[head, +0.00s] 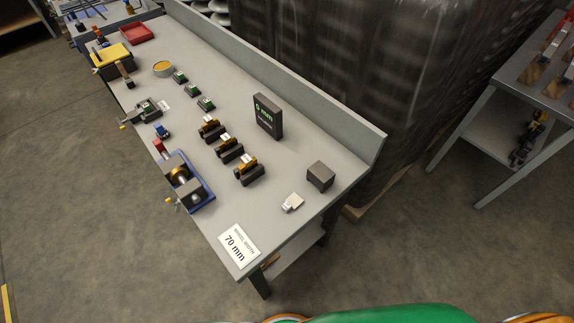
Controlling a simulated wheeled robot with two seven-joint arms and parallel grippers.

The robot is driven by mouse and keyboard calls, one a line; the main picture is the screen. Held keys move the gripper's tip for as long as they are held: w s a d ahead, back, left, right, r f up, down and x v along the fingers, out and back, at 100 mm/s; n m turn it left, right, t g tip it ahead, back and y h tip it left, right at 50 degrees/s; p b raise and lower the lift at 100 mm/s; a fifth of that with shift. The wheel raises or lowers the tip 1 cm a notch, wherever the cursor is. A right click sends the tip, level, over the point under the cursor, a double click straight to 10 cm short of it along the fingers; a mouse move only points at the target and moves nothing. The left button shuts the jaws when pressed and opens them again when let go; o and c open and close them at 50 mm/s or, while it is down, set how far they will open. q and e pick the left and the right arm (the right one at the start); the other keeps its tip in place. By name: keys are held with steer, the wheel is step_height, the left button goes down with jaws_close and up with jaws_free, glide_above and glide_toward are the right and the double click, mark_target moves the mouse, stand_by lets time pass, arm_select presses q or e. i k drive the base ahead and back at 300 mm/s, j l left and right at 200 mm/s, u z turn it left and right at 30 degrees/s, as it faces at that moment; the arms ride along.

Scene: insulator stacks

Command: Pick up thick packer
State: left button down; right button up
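I cannot tell for sure which piece is the thick packer. Three dark blocks with brass-coloured tops and small white labels stand in a slanting row mid-bench: a far one (209,130), a middle one (229,149) and a near one (248,171). Three smaller dark pieces with green tops (192,91) form a row behind them. A plain dark grey block (320,176) sits near the right end, with a small white piece (292,203) to its left. An upright dark plate (268,116) reads what looks like "5 mm". Neither gripper shows in the head view.
The grey bench (262,205) has a raised back edge and a "70 mm" wheel width card (239,246). A blue-based vise-like fixture (183,181) stands at its front edge. A yellow bin (113,60) and red tray (137,33) are farther back. Another table (512,95) is right.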

mark_target(293, 202)
steer(key=i+l+u, duration=0.1)
steer(key=l+u, duration=0.25)
steer(key=l, duration=0.4)
steer(key=l+u, duration=0.3)
steer(key=l, duration=0.45)
steer(key=i, duration=0.05)
